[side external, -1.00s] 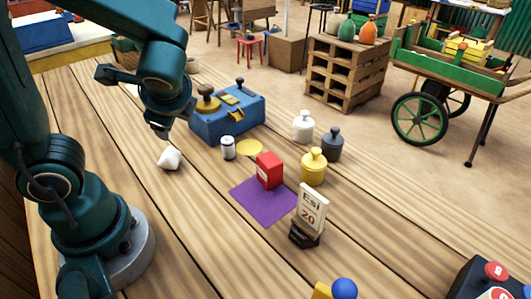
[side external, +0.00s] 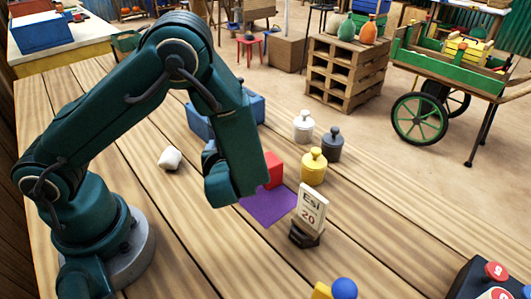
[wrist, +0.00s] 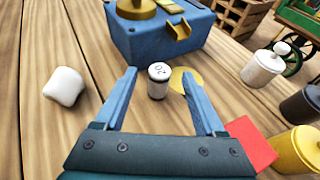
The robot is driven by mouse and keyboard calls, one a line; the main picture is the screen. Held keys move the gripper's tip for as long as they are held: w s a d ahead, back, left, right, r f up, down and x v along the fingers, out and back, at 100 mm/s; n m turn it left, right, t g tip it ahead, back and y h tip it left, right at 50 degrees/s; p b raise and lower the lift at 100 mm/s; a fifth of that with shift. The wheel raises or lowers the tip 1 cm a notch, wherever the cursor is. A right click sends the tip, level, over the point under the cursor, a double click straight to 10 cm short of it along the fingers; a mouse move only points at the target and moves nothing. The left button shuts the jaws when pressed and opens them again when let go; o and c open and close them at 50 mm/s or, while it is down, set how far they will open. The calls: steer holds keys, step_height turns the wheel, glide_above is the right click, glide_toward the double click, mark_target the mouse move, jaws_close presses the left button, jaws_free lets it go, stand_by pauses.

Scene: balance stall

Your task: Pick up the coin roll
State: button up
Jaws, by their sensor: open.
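The coin roll (wrist: 158,80) is a small white cylinder with dark ends and a "20" on it. It stands upright on the wooden table in the wrist view, ahead of my gripper (wrist: 156,78). My gripper is open, with one blue finger to the left of the roll and one to the right, and nothing is held. Whether the roll is between the fingertips or just beyond them, I cannot tell.
A yellow disc (wrist: 184,79) lies right beside the roll, and a blue machine (wrist: 150,36) stands behind. A white lump (wrist: 65,86) is to the left.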

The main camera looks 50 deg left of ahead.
steer(key=shift+x, duration=1.65)
jaws_close()
